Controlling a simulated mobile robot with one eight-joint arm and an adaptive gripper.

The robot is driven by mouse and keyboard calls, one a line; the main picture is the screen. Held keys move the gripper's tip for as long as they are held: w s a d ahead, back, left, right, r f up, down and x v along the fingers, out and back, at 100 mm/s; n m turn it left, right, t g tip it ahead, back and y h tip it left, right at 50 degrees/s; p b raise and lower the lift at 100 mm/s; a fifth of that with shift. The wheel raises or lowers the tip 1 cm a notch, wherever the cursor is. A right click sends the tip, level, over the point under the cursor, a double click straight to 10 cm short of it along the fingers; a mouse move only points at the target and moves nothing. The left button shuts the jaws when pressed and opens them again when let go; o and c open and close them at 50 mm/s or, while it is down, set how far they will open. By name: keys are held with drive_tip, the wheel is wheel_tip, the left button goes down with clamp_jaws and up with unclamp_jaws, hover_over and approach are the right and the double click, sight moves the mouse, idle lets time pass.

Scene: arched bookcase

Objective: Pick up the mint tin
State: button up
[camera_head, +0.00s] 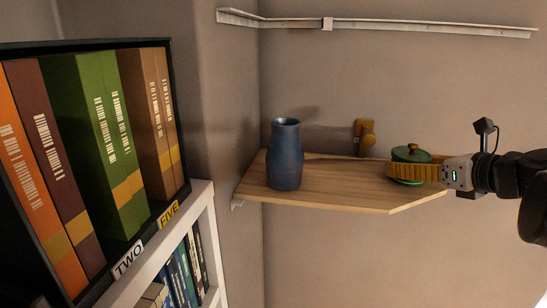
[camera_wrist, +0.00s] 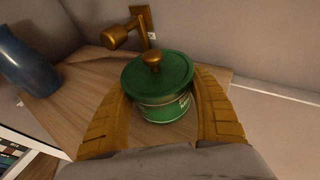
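The mint tin appears to be the round green tin (camera_wrist: 163,105) with a domed lid, a brown knob and a pale label band. It stands upright near the right end of the wooden shelf (camera_head: 335,183); it also shows in the head view (camera_head: 409,155), partly hidden by a finger. My gripper (camera_wrist: 163,88) has its ridged ochre fingers on either side of the tin, below the lid's rim. The fingers look open, with narrow gaps beside the tin; contact is hard to judge under the lid. In the head view my gripper (camera_head: 408,172) reaches in from the right.
A blue vase (camera_head: 286,158) stands on the shelf's left part. A brass wall fitting (camera_head: 366,138) is behind the tin. A thin white rail (camera_head: 400,27) runs along the wall above. A bookcase with large binders (camera_head: 105,140) stands at left. Bare shelf lies between vase and tin.

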drive_tip(key=shift+c, duration=0.9)
drive_tip(key=shift+r, duration=0.15)
